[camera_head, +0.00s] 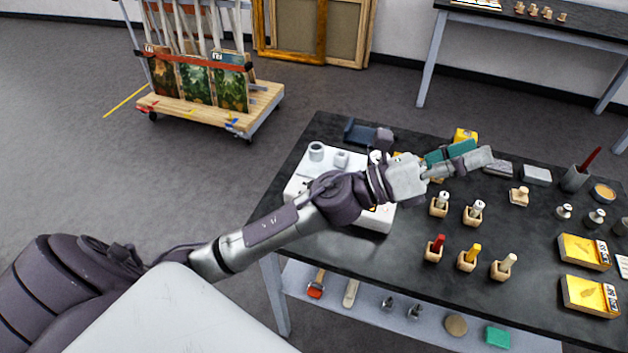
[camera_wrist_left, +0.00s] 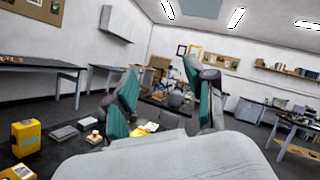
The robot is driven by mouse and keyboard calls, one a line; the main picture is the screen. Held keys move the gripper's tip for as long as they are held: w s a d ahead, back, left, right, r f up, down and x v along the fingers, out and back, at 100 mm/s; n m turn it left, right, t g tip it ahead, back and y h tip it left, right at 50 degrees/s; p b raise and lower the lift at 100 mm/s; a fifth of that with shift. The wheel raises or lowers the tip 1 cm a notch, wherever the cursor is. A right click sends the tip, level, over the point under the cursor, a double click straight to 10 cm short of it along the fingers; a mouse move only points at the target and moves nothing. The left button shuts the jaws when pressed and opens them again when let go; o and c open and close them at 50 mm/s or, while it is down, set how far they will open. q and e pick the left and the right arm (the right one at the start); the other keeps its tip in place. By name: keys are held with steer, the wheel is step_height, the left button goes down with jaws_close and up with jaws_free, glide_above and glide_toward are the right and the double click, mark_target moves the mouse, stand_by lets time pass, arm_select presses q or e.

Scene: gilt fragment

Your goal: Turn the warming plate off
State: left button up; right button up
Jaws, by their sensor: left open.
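The white unit that looks like the warming plate (camera_head: 298,185) stands at the left end of the dark table. My left arm crosses over it and hides much of its top, so I cannot make out its switch or any lit sign on it. My left gripper (camera_head: 476,156), with teal pads, is open and empty. It is to the right of the white unit, over the table. In the left wrist view its two fingers (camera_wrist_left: 160,98) stand apart with nothing between them. My right gripper is not in view.
Small grey cups (camera_head: 316,151) stand at the unit's back left. Several bottles in wooden blocks (camera_head: 467,262), yellow boxes (camera_head: 584,252) and a brush pot (camera_head: 574,179) occupy the dark table (camera_head: 350,252). A wheeled cart (camera_head: 190,110) with paintings stands behind on open floor.

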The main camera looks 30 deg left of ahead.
arm_select(q)
steer(key=s+d+f+m+g+h, duration=0.1)
steer(key=d+m+g, duration=0.2)
steer(key=m+g, duration=0.45)
steer(key=m+g+y, duration=0.7)
steer(key=m+y, duration=1)
steer(key=y, duration=0.3)
glide_toward(313, 184)
steer(key=f+p, duration=0.1)
steer(key=f, duration=0.2)
steer(key=f+p, duration=0.1)
steer(key=f, duration=0.2)
steer(key=f+p, duration=0.1)
steer(key=f, duration=0.2)
steer(key=shift+s+a, duration=0.15)
steer(key=shift+a, duration=0.25)
jaws_close()
